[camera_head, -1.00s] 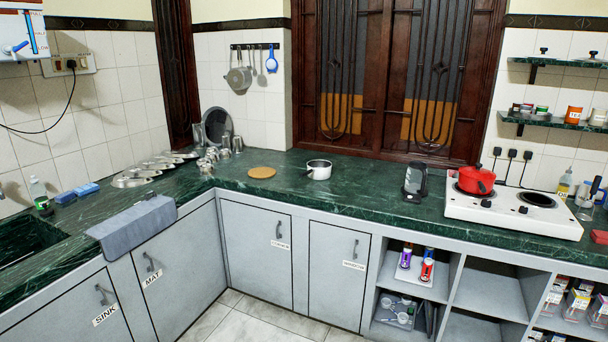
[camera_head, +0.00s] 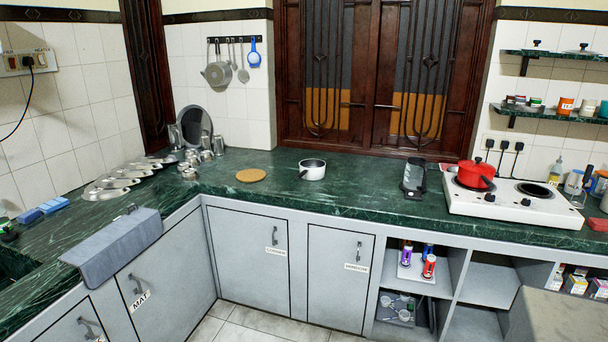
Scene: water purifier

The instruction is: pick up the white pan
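The white pan (camera_head: 312,170) is small, with a dark inside and a short dark handle pointing to the left. It stands upright on the green marble counter (camera_head: 350,190), in front of the dark wooden window. My gripper is not in view, so its state and its place relative to the pan are hidden.
A round cork mat (camera_head: 251,175) lies left of the pan. A dark grater-like object (camera_head: 413,178) stands to the right, then a white stove (camera_head: 500,203) with a red pot (camera_head: 475,174). A grey cloth (camera_head: 113,245) hangs over the left counter edge. Counter around the pan is clear.

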